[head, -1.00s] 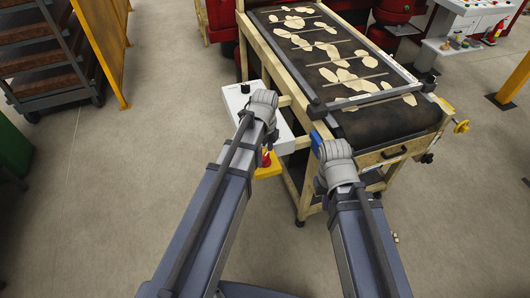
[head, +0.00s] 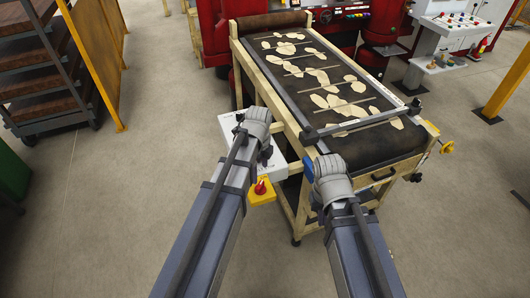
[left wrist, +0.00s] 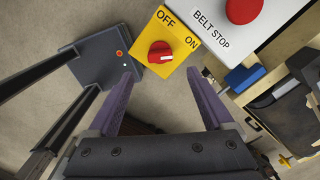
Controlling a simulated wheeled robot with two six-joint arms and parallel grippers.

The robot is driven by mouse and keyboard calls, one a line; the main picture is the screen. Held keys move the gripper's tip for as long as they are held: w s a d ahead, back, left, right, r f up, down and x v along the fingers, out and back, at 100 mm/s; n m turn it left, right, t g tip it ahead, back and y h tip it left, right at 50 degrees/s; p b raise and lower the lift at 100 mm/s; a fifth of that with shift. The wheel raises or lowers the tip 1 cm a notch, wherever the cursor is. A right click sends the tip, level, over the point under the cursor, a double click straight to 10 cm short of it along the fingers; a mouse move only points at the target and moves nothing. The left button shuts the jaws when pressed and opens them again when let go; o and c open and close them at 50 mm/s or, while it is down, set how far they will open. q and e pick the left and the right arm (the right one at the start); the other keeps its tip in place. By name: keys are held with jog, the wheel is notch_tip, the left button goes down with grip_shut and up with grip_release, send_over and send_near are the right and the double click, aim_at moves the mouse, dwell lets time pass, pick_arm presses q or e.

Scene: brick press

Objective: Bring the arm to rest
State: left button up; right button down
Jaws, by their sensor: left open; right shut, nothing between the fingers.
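My left gripper (left wrist: 162,88) is open and empty, with two purple fingers in the left wrist view. It is close to the yellow switch plate (left wrist: 155,30), marked OFF and ON, and its red knob (left wrist: 160,53). The knob lies beyond the fingertips and not between the pads, as far as I can tell. In the head view my left wrist mostly hides this gripper (head: 266,153), above the white control box (head: 229,126). My right gripper (head: 327,170) is beside the belt table's near corner, shut and empty; its fingers are mostly hidden behind the wrist.
The wooden-framed belt table (head: 262,85) carries several flat pale pieces and thin sticks. A red BELT STOP button (left wrist: 242,10) is close to my left gripper. A rack (head: 50,75) and yellow panel (head: 95,50) stand left. Floor (head: 150,150) is open at left.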

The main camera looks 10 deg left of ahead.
pick_arm(q)
jog(key=s+d+f+n+y+b, duration=0.1)
jog(key=s+d+f+n+b, duration=0.9)
jog(key=s+n, duration=0.4)
jog(key=f+n+b, duration=0.1)
jog(key=n, duration=0.1)
jog(key=shift+d+n, duration=0.15)
jog(key=shift+n, duration=0.15)
